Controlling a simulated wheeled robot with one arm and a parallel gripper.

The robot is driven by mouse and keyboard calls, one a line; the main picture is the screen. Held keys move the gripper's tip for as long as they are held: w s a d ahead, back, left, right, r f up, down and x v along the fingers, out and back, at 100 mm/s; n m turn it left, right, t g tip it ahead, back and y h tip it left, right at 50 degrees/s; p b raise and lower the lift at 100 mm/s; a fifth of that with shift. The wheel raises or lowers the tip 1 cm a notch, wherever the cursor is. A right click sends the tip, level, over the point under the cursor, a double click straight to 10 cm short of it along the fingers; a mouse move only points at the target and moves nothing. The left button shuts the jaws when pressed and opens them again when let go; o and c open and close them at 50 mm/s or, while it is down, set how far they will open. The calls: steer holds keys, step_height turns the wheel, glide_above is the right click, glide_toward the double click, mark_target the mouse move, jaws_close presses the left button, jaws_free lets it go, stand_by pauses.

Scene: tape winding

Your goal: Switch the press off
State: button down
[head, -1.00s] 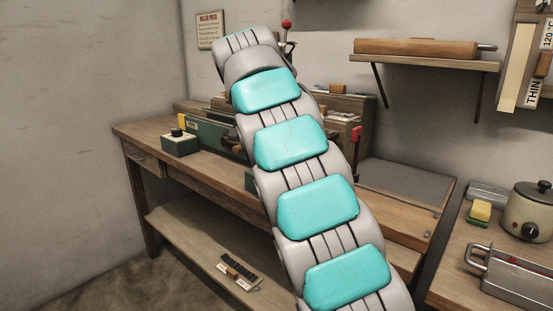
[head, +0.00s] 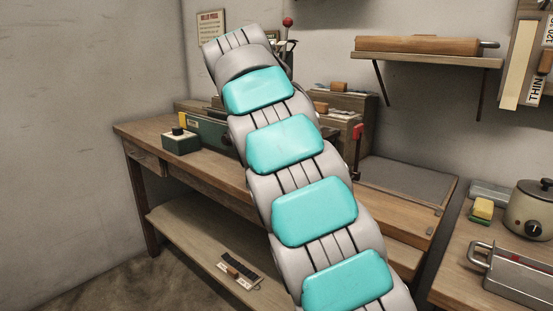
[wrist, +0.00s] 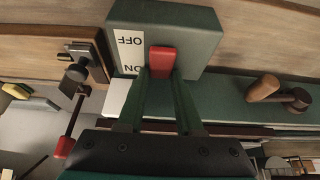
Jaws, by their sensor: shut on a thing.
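A red switch handle (wrist: 162,54) stands beside the label. My gripper (wrist: 160,76) has its two green fingers shut on the red handle. Which position the switch is in I cannot tell. In the head view my own arm hides the gripper and the switch box. Part of the green press (head: 212,134) shows to the left of the arm on the wooden bench.
In the wrist view a wooden-handled crank (wrist: 265,88) lies to the right, and a red-ended lever (wrist: 66,146) to the left. In the head view a small green box with a black knob (head: 180,141) stands on the bench (head: 135,131). A red-topped lever (head: 357,133) stands right of my arm.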

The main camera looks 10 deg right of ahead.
steer(key=b, duration=0.1)
steer(key=t+h+b, duration=0.1)
steer(key=h+b, duration=0.1)
steer(key=shift+s+a+f+t, duration=0.2)
steer(key=shift+s+a+t, duration=0.1)
steer(key=shift+t, duration=0.1)
steer(key=shift+r+h+b, duration=0.25)
steer(key=shift+h+b, duration=0.1)
steer(key=shift+h, duration=0.05)
steer(key=c, duration=0.6)
jaws_free()
steer(key=shift+o, duration=0.2)
steer(key=shift+a, duration=0.1)
steer(key=p+v, duration=0.1)
steer(key=v, duration=0.6)
steer(key=shift+s+a+r+p, duration=0.15)
steer(key=shift+r+p, duration=0.05)
steer(key=shift+p, duration=0.1)
